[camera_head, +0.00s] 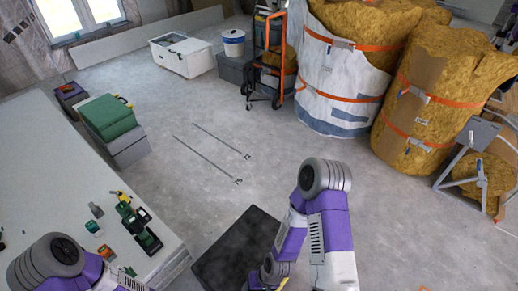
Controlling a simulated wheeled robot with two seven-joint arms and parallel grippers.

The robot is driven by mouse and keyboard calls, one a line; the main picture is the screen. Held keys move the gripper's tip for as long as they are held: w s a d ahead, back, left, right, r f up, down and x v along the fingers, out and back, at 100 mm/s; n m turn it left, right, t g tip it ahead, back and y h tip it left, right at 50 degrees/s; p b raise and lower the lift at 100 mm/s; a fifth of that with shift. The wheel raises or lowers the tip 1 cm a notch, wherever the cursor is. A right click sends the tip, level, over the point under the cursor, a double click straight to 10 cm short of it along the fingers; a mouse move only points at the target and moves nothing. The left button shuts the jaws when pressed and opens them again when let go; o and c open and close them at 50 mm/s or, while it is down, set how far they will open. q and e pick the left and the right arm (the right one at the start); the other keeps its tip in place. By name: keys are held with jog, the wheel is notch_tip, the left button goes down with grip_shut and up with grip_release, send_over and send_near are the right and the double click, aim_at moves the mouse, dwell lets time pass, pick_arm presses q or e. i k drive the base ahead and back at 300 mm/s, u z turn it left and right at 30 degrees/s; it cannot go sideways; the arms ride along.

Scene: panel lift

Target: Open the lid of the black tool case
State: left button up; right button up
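A flat black rectangular surface (238,252) lies at the bottom centre of the head view, beside the white worktop. It looks like a closed, level top, but no latch or handle shows, so I cannot tell for sure that it is the tool case. Its lower part is cut off by the frame, and my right arm covers part of its right side.
Insulation rolls (345,65) and a hand truck (268,50) stand behind. Two thin rods (205,142) lie on otherwise clear floor.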

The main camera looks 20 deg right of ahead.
aim_at(226, 267)
jog(key=z, duration=0.35)
jog(key=k, duration=0.35)
jog(key=z, duration=0.65)
jog(key=k, duration=1)
jog(key=u, duration=0.5)
jog(key=i, duration=1.05)
jog(key=u, duration=0.15)
